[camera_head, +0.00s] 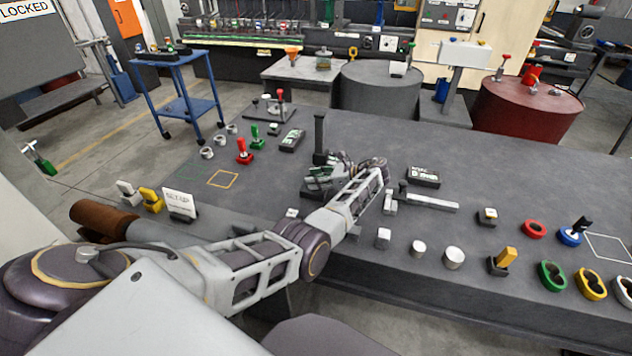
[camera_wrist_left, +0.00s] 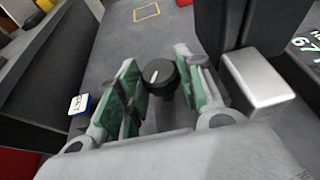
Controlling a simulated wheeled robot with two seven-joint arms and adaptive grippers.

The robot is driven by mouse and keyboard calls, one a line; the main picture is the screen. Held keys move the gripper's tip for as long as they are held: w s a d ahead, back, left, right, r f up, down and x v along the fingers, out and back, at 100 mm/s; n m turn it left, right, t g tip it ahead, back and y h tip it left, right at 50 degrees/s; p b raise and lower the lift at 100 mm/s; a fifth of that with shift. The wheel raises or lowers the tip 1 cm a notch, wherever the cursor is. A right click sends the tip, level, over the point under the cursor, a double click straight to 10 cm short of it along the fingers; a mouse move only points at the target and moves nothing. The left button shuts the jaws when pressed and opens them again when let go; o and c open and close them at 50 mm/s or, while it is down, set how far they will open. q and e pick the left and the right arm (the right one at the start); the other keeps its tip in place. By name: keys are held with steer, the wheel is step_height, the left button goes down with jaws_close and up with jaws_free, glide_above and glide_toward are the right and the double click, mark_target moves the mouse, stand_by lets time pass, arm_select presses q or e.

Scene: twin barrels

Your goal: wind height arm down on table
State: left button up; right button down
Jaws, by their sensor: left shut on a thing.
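My left gripper (camera_head: 325,176) reaches over the middle of the dark table (camera_head: 300,152). In the left wrist view its green-padded fingers (camera_wrist_left: 157,68) are shut on a black round knob (camera_wrist_left: 158,74) with a white line on top. A black upright column (camera_head: 320,133) stands just behind the gripper in the head view. A broad dark upright part (camera_wrist_left: 267,28) and a silver block (camera_wrist_left: 258,80) are close to the right finger in the wrist view. The gripper hides the column's foot, and I cannot tell how high the arm sits. My right gripper is not in view.
A small display box (camera_head: 424,177) is right of the gripper, beside a silver bar (camera_head: 430,203). Red (camera_head: 244,151) and green levers (camera_head: 257,137) stand to the left. White blocks and cylinders line the front edge. Table around the orange square (camera_head: 223,179) is clear.

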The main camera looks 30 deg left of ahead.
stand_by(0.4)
arm_select(q)
steer(key=o, duration=1)
steer(key=shift+r, duration=0.15)
steer(key=shift+r, duration=0.1)
